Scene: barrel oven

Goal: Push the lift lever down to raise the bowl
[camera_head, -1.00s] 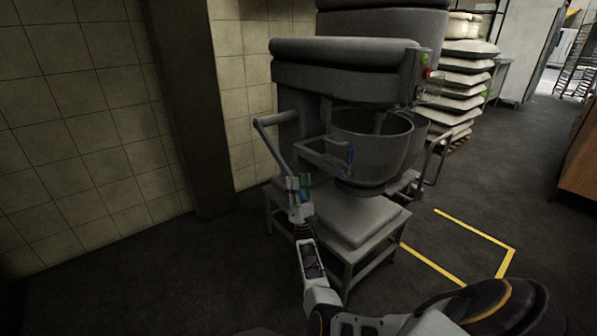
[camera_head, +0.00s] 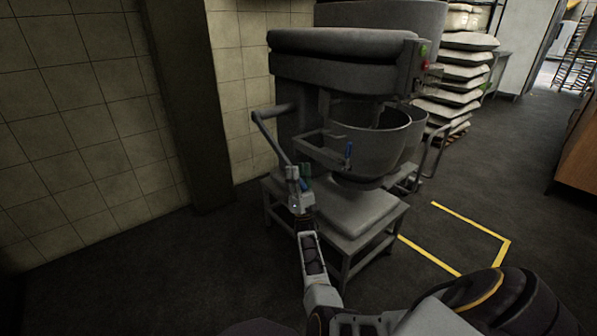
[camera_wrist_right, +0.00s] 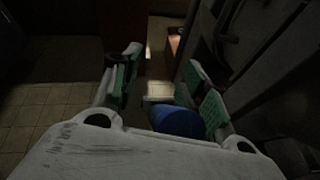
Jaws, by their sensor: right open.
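The lift lever (camera_head: 270,136) is a grey bar on the left side of the grey mixer (camera_head: 340,68). It slopes down from its pivot towards my right gripper. The bowl (camera_head: 365,150) hangs below the mixer head. My right gripper (camera_head: 299,174) is open at the lower end of the lever, which it partly hides. In the right wrist view, a blue rounded grip (camera_wrist_right: 178,121) shows between the green-padded fingers, close to the right-hand one. Whether they touch is not clear. The left gripper is not in view.
A low stand (camera_head: 358,222) is under the mixer. A tiled wall (camera_head: 75,110) and dark pillar (camera_head: 185,110) are to the left. Stacked sacks (camera_head: 462,75) stand behind right. The floor at front left is clear.

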